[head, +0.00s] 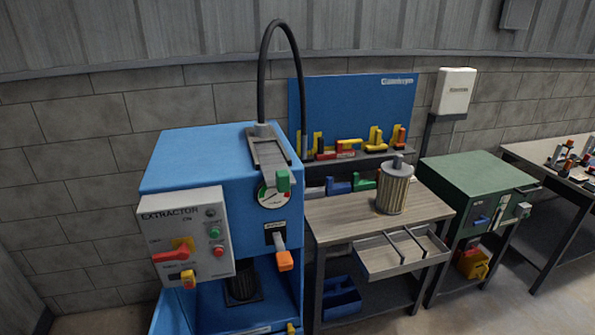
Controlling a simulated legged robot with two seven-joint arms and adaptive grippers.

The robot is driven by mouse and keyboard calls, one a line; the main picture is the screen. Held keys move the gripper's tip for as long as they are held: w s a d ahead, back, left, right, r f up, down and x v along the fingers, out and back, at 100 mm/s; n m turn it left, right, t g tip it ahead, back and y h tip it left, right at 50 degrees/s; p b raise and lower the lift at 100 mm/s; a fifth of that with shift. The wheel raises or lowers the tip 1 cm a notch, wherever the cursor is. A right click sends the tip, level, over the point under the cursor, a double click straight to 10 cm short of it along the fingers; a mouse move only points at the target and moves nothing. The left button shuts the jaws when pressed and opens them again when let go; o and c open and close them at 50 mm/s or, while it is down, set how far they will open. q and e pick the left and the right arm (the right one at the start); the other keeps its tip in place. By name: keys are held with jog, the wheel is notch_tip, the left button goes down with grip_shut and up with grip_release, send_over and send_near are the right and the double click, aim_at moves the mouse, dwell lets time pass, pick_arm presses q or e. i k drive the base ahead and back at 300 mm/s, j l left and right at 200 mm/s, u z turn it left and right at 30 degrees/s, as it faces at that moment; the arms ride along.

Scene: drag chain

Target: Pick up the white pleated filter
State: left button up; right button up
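A pleated filter (394,190) stands upright on the wooden bench top (335,218), right of the blue machine. Its pleated side looks cream to tan, and it has a grey cap with a short stub on top. Nothing touches it from above. A dark cylinder (241,284) sits inside the lower opening of the blue machine; I cannot tell exactly what it is. Neither of my grippers shows in the head view.
The blue extractor machine (190,160) with its control panel (188,240) stands at left, a black hose (264,70) arching above it. A grey tray (385,262) juts from the bench front. A green cabinet (478,182) stands at right. Coloured items line the back shelf.

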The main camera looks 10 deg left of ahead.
aim_at(243, 285)
jog(key=k+j, duration=0.25)
jog(key=j, duration=0.15)
jog(key=k+j, duration=0.2)
jog(key=j, duration=0.15)
jog(key=j+z, duration=0.2)
jog(key=j, duration=1.75)
jog(key=k+j, duration=0.2)
jog(key=k+l, duration=0.1)
jog(key=k, duration=0.4)
jog(key=i+j, duration=0.15)
jog(key=i, duration=0.4)
jog(key=i+j, duration=0.1)
jog(key=i, duration=0.5)
jog(key=z, duration=0.05)
